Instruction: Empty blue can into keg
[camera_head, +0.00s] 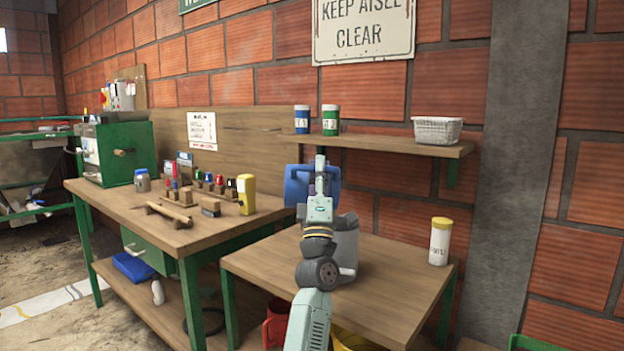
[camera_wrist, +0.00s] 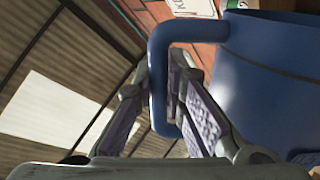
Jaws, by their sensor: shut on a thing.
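The blue can (camera_head: 296,186) is held up in the air above the right-hand table in the head view, partly hidden behind my gripper (camera_head: 320,168). In the wrist view the can's smooth blue wall (camera_wrist: 265,85) fills the right side, and its looped handle passes between the fingers of my gripper (camera_wrist: 160,85). The gripper is shut on that handle. A grey keg-like container (camera_head: 347,243) stands on the table just below the can, partly hidden by my arm. The can's contents and the keg's opening cannot be seen.
The right-hand table (camera_head: 390,290) also holds a white jar with a yellow lid (camera_head: 440,242). Above it a wall shelf (camera_head: 400,144) carries a blue can-shaped jar, a green one and a white basket (camera_head: 437,131). A cluttered workbench (camera_head: 110,200) stands at left.

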